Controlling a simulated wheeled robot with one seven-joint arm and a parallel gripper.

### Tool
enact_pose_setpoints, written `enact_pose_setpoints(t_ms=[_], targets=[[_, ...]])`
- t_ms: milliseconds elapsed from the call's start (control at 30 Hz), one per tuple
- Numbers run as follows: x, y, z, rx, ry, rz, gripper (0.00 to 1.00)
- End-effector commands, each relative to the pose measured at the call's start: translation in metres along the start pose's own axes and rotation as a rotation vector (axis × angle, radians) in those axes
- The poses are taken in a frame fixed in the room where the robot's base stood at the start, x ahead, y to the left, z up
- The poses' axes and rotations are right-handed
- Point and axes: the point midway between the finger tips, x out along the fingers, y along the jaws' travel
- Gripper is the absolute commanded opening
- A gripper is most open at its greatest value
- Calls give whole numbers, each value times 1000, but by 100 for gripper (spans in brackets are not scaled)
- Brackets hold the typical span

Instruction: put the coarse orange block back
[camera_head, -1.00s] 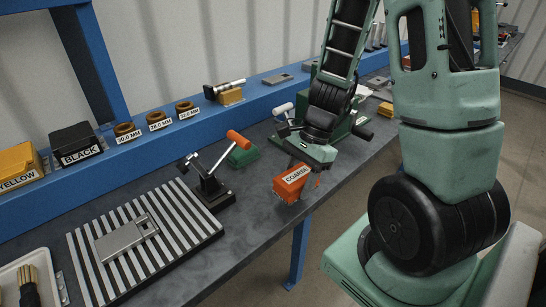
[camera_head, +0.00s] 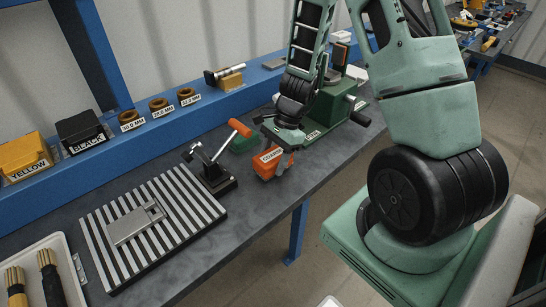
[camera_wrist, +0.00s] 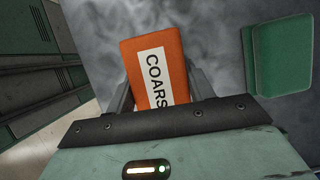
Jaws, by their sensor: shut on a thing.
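The coarse orange block (camera_head: 267,163) has a white label reading COARSE. My gripper (camera_head: 283,163) is shut on it over the grey bench, near the front edge. In the wrist view the orange block (camera_wrist: 155,68) sits between the two fingers (camera_wrist: 160,90), its label partly cut off by my gripper body. A green block (camera_head: 243,143) lies just behind and left of the orange block, partly hidden by an orange-handled clamp. In the wrist view a green block (camera_wrist: 280,55) shows on the right, apart from the orange one. I cannot tell how high the orange block is above the bench.
A black toggle clamp (camera_head: 212,172) with an orange handle stands left of my gripper. A striped plate (camera_head: 190,192) carries a metal piece (camera_head: 135,222). A blue rail (camera_head: 160,131) holds bins and rings. The bench front is clear.

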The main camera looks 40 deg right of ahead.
Motion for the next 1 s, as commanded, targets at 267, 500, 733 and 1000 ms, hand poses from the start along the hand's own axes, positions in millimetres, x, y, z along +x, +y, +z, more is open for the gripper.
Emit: enact_pose_setpoints(t_ms=[267,500,733,1000], targets=[[4,0,-2,0,0,-1,28],[10,0,-4,0,0,-1,28],[11,0,-5,0,0,-1,69],[10,0,-4,0,0,-1,74]])
